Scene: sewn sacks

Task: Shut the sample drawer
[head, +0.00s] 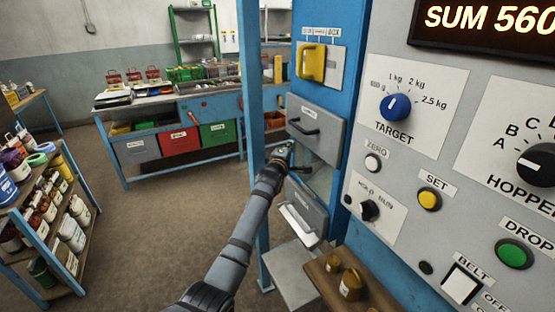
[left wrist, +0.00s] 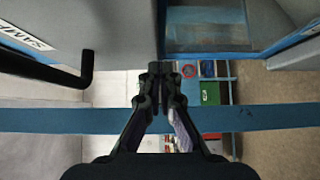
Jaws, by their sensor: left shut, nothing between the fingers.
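The sample drawer (head: 318,128) is a grey box front with a small label and a black bar handle (head: 303,124). It appears to stand out from the blue cabinet; how far is hard to tell. In the left wrist view its grey front (left wrist: 105,22) fills the upper left, with part of the label and the handle (left wrist: 87,68) showing. My right gripper is not in view.
A grey unit with a pale handle (head: 300,223) sits below the drawer. A blue post (head: 250,100) stands left of it. The control panel (head: 440,130) is close on the right. A shelf of jars (head: 50,215) stands left; floor between is clear.

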